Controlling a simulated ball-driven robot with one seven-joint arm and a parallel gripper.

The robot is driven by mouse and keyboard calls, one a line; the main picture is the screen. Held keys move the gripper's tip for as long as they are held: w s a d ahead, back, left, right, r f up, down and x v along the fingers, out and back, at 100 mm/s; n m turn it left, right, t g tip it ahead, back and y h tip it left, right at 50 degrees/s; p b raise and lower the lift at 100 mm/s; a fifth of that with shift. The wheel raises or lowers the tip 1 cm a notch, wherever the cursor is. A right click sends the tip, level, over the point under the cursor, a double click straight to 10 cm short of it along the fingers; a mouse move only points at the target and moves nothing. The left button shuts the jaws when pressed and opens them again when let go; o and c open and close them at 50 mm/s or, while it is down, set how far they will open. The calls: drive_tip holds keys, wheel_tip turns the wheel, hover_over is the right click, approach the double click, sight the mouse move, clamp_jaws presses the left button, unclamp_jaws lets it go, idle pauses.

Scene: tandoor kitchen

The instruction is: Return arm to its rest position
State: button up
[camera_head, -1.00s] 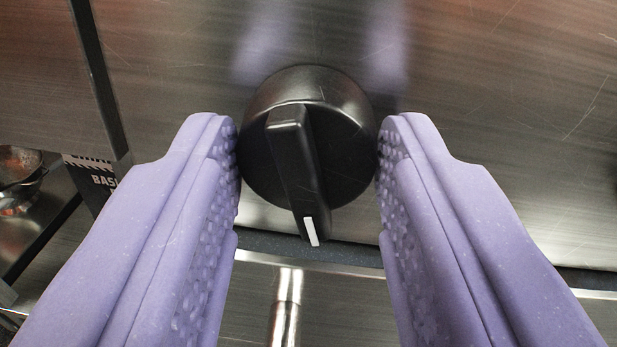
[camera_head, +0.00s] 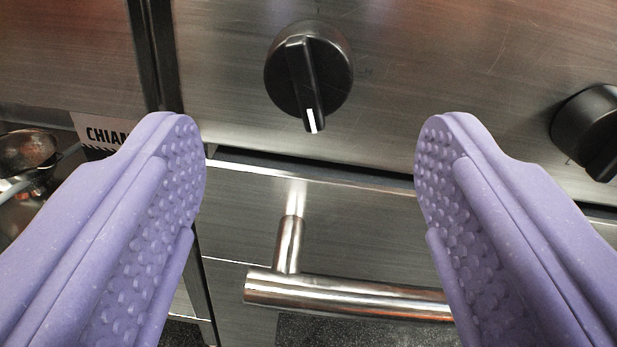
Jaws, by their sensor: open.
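My gripper (camera_head: 311,150) is open, with its two purple, bumpy-padded fingers wide apart and nothing between them. A black round knob (camera_head: 309,76) sits on the steel front panel, above and ahead of the fingertips and clear of them. The white mark on its grip bar points down and slightly right. The rest position of my arm cannot be read from this view.
A second black knob (camera_head: 590,130) is at the right edge. Below the panel, a steel bar handle (camera_head: 345,295) runs behind the right finger. At the left are a metal bowl (camera_head: 28,152) and a printed label (camera_head: 106,132).

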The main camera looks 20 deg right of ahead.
drive_tip(key=shift+s+a, duration=0.2)
drive_tip(key=shift+s, duration=0.8)
